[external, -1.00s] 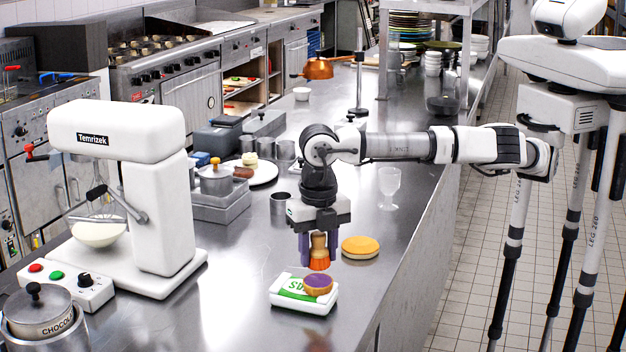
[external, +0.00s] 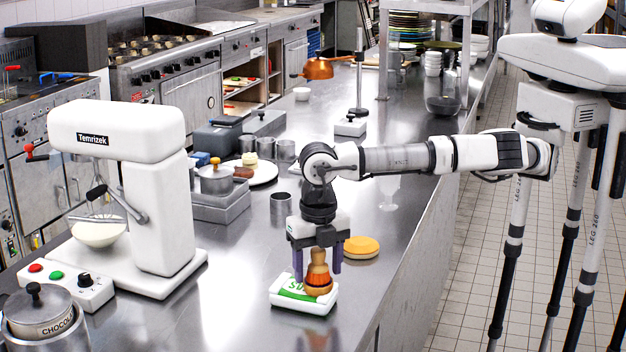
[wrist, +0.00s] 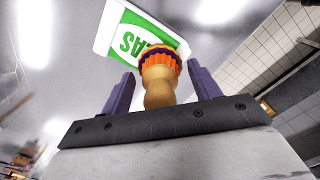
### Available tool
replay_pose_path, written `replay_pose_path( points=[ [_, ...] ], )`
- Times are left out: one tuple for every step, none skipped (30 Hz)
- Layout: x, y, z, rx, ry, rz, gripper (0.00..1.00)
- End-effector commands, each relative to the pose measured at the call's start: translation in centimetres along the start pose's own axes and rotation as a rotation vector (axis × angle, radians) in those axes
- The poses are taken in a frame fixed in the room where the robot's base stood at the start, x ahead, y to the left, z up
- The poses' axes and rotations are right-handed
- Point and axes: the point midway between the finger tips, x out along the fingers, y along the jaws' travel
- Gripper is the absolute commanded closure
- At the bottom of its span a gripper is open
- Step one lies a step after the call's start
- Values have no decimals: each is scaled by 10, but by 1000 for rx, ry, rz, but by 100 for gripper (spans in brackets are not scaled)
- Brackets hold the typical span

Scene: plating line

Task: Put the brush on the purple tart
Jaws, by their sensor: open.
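The brush (external: 317,268), with a pale wooden handle and orange bristles, stands about upright on the purple tart (external: 318,291). Its bristles appear to touch the tart and cover most of the top. The tart's tan crust shows below them, on the right part of a white tray (external: 287,304) with a green label. My gripper (external: 318,277) is open, with one purple finger on each side of the brush. In the wrist view the brush handle (wrist: 160,92) stands between the spread fingers, with gaps on both sides.
A yellow-orange round disc (external: 361,247) lies on the steel counter just behind and right of my gripper. A metal cup (external: 280,207) stands behind to the left. A clear glass stands behind my arm. A large white mixer (external: 160,200) is at left. The counter's front edge is at right.

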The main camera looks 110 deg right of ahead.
Motion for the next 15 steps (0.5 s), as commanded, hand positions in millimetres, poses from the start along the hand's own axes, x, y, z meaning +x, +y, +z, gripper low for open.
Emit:
replay_pose_path(
  points=[
    [-2,0,0,0,0,1,38],
    [-3,0,0,0,1,2,38],
    [-6,0,0,-1,1,2,38],
    [-9,0,0,-1,1,2,38],
    [-13,1,0,-1,1,2,38],
    [-20,1,0,-1,0,3,38],
    [-26,1,0,-2,0,3,38],
    [-32,1,0,-2,0,5,38],
    [-41,1,0,-2,1,4,38],
    [-48,1,1,-1,0,5,38],
    [-55,0,1,0,-1,4,38],
    [-64,1,1,-1,0,4,38],
    [-71,1,0,-2,0,4,38],
    [-77,1,1,-1,-1,4,38],
    [-86,1,1,0,-1,3,38]
  ],
)
